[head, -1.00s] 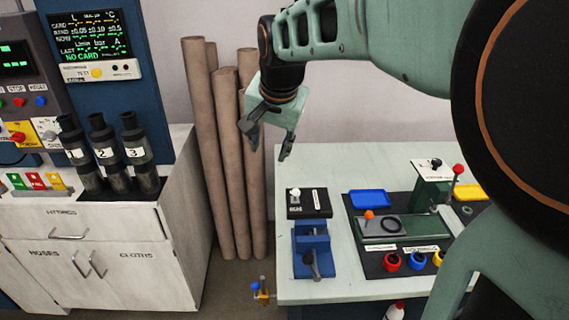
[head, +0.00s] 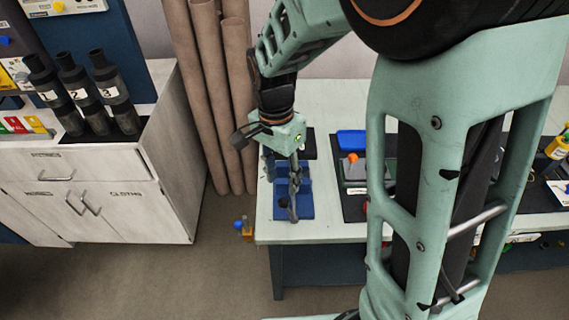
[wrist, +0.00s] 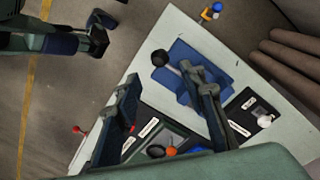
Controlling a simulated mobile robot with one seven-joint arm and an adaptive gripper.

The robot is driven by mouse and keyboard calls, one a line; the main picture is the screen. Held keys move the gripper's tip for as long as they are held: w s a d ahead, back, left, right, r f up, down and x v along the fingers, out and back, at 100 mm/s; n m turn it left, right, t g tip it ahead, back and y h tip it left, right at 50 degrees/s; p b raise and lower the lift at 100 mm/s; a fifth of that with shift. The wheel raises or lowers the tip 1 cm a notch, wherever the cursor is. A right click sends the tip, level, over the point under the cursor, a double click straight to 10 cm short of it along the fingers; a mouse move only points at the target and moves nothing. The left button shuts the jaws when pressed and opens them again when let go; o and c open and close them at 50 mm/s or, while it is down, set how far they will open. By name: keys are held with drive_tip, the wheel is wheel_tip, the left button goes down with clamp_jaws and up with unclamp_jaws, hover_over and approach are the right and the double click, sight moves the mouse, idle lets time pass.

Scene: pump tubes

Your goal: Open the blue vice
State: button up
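The blue vice (head: 306,208) sits at the left front corner of the pale green table. In the wrist view the vice (wrist: 183,53) lies beyond my fingers, with a dark round knob (wrist: 160,57) at the end of its handle. My gripper (head: 281,175) appears over the vice in the head view and hides part of it, including much of the handle. In the wrist view my gripper (wrist: 160,80) has its two fingers wide apart, with nothing between them. One finger overlaps the vice in that picture; I cannot tell any contact.
A black block with a white knob (wrist: 264,120) stands behind the vice. A dark mat with a blue tray (head: 352,140) and a fixture with an orange knob (head: 352,158) lies to its right. A small blue-and-brass valve (head: 243,228) is at the table's left edge. Brown tubes (head: 210,90) stand behind.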

sight(284, 199)
drive_tip(key=f, duration=0.9)
drive_tip(key=shift+s+d, duration=0.2)
drive_tip(key=shift+c, duration=0.5)
clamp_jaws()
